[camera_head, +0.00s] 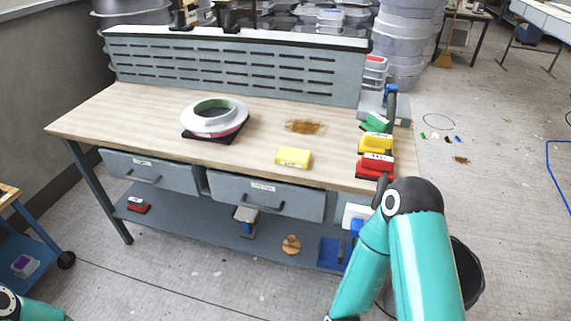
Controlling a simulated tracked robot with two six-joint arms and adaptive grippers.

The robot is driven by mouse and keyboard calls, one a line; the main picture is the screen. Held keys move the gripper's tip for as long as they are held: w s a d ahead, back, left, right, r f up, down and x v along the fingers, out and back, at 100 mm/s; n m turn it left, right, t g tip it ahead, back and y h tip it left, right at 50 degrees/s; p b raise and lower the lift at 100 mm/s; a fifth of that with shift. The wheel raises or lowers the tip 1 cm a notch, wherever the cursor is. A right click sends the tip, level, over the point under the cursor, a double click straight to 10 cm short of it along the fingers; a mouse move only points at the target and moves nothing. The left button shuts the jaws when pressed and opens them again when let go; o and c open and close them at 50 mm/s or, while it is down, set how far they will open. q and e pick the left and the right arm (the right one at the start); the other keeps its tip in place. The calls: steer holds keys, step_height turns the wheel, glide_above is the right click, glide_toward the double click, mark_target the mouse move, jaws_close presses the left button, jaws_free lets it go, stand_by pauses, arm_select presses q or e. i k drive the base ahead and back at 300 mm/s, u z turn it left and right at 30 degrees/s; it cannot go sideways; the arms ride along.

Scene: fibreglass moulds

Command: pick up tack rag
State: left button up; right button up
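A small yellow block-like piece (293,157) lies near the front edge of the workbench (140,112), right of the middle. It may be the folded tack rag, but I cannot tell for sure. Nothing touches it. My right arm rises at the lower right, bends at its elbow near the bench's right front corner and runs down out of the picture; its gripper is not visible. Only a bit of my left arm shows in the bottom left corner, and its gripper is out of view.
A white ring mould (213,116) sits on a dark base. A brown stain (305,126) marks the bench top. Green (377,122), yellow (375,142) and red (376,165) blocks line the right end. A slotted back panel (235,68) stands behind. Bench around the yellow piece is clear.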

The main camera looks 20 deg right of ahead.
mark_target(286, 156)
steer(key=z, duration=0.15)
steer(key=i, duration=0.9)
steer(key=u, duration=0.1)
